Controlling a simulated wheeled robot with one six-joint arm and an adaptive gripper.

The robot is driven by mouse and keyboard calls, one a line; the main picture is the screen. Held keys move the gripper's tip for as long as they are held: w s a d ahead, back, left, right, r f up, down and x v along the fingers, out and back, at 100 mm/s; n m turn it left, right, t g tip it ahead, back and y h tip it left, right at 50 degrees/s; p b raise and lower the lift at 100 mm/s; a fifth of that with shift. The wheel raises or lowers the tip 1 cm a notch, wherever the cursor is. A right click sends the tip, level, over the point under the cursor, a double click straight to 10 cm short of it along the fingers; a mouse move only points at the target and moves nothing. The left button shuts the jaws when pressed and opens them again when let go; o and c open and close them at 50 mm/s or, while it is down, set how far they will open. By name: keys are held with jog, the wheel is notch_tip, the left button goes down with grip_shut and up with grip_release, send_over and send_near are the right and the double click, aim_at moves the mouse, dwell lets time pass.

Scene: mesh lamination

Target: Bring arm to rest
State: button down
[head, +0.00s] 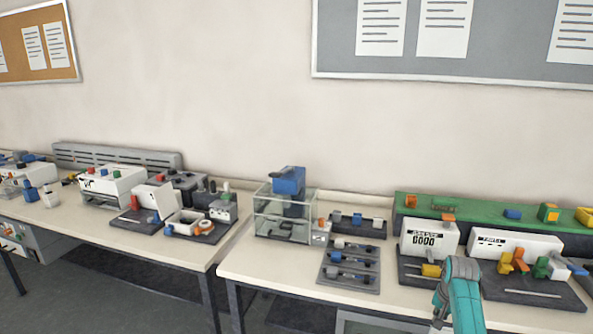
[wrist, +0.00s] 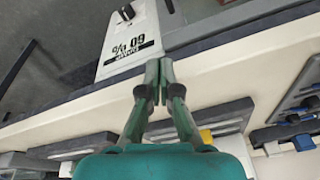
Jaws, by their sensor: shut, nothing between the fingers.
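My gripper (wrist: 160,85) is shut and empty in the wrist view. Its two green and dark fingers meet over the pale front edge of the bench (wrist: 215,85). In the head view my teal arm (head: 462,295) stands at the lower right, in front of the right-hand bench (head: 262,272). The gripper's fingertips are hard to make out there.
A white box with a printed label (wrist: 130,45) is beyond the bench edge in the wrist view. In the head view a clear tank with a blue top (head: 288,182), a dark tray (head: 350,280) and white devices (head: 515,247) crowd the bench. A gap separates the two benches.

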jog(key=s+a+f+n+t, duration=0.1)
jog(key=s+a+f, duration=0.45)
jog(key=f, duration=0.35)
jog(key=s+a+f+n+t, duration=0.1)
jog(key=s+a+f+t, duration=0.1)
jog(key=s+a+f, duration=0.5)
jog(key=s+a+f+n+t, duration=0.15)
jog(key=s+f, duration=0.25)
jog(key=s, duration=0.5)
jog(key=s+a+f+t, duration=0.1)
jog(key=s+a+f, duration=0.2)
jog(key=s, duration=0.5)
jog(key=s+a+r+n+t, duration=0.15)
jog(key=s+r, duration=0.25)
jog(key=s, duration=0.5)
jog(key=s+a+r+t, duration=0.2)
jog(key=s+a+r, duration=0.15)
jog(key=s, duration=0.65)
jog(key=s+a+r+n+t, duration=0.1)
jog(key=s+r, duration=0.5)
jog(key=r, duration=0.5)
jog(key=s+a+r+n+t, duration=0.1)
jog(key=s+r+t, duration=0.1)
jog(key=s+r, duration=0.5)
notch_tip(320, 180, up, 4)
jog(key=shift+s+f+y, duration=0.1)
jog(key=shift+s+y, duration=0.15)
jog(key=shift+y, duration=0.15)
